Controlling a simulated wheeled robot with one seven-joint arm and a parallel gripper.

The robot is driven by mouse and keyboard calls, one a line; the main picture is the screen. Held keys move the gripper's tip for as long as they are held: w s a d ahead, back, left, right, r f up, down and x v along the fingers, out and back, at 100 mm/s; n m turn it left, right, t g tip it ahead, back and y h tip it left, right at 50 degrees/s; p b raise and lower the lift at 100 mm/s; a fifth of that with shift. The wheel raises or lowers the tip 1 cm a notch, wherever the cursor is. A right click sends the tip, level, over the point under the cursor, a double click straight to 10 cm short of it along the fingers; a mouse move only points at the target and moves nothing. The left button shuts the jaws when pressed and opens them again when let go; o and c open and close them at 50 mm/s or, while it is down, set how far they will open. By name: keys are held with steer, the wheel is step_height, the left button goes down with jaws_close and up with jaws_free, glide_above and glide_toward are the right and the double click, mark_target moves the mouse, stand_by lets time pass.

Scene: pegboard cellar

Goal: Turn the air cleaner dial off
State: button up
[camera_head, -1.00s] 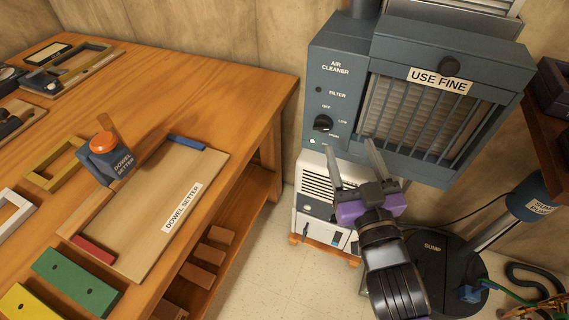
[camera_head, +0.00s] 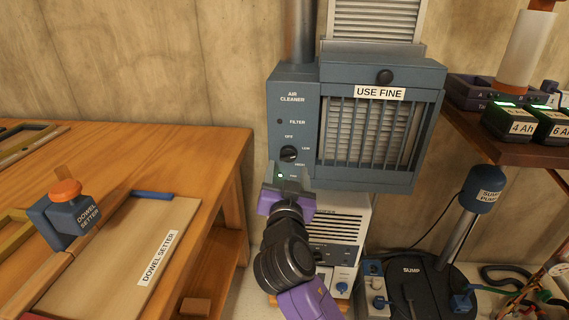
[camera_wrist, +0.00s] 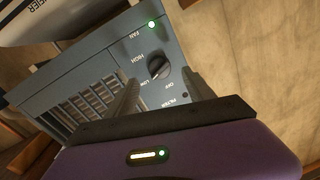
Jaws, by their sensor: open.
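The air cleaner (camera_head: 290,82) is a blue-grey box with a grille, and its black dial (camera_head: 289,154) sits on the left panel, with OFF, LOW and HIGH marks around it. The dial also shows in the wrist view (camera_wrist: 159,67), between my fingertips in the picture. I cannot clearly tell which mark it points to. A green light (camera_wrist: 151,24) by the FAN label is lit. My gripper (camera_head: 290,174) is open, just below the dial in the head view. In the wrist view my gripper (camera_wrist: 160,80) has its fingers apart, with no clear contact on the dial.
A wooden bench (camera_head: 215,150) with a dowel setter (camera_head: 72,215) stands at the left. A white unit (camera_head: 345,225) is below the air cleaner. A sump pump (camera_head: 480,190) and a shelf with batteries (camera_head: 510,122) are at the right.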

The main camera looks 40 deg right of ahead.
mark_target(289, 159)
steer(key=shift+x, duration=2.75)
jaws_close()
